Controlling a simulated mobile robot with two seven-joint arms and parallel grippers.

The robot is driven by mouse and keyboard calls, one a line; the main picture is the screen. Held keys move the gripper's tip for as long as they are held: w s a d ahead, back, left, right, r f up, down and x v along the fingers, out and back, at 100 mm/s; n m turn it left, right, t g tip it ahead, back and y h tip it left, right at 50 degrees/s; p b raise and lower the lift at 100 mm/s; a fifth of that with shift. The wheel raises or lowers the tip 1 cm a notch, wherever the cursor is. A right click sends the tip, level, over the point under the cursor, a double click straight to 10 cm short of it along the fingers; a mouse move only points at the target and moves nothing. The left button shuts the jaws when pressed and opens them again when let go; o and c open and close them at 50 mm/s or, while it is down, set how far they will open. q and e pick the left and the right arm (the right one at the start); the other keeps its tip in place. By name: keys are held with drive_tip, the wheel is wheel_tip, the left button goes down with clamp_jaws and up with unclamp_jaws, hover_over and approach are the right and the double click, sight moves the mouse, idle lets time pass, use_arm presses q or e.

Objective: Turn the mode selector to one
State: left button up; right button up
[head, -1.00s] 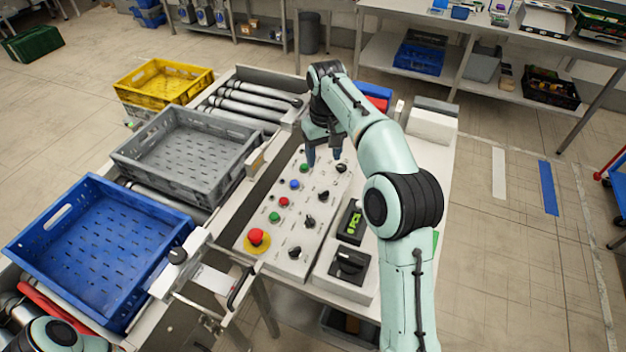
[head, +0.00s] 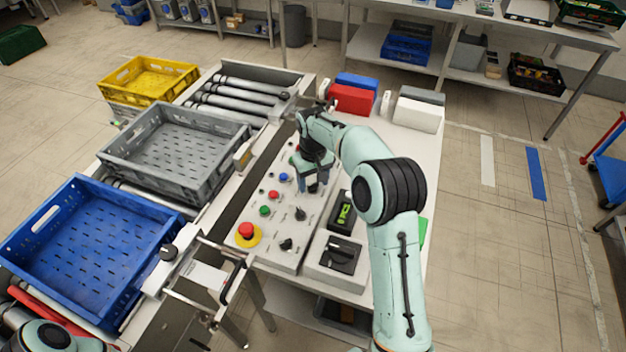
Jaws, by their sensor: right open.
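The control panel (head: 262,255) is a pale sloped box with coloured push buttons and black rotary selectors. One black selector (head: 300,214) shows just below my right gripper (head: 313,187), and another black selector (head: 286,244) sits nearer the front. Labels are too small to read, so I cannot tell which knob is the mode selector or where it points. My right gripper is open, pointing down over the panel; its hand and fingers hide the knobs beneath, and contact cannot be told. My left gripper is out of view.
A red mushroom button (head: 246,231) is at the panel's front left. A black switch box (head: 338,258) and a display with green characters (head: 345,216) stand to the right. Blue (head: 85,180), grey (head: 215,190) and yellow (head: 190,72) crates are on the left.

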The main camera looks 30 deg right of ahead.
drive_tip(key=c, duration=1.1)
drive_tip(key=shift+o, duration=0.3)
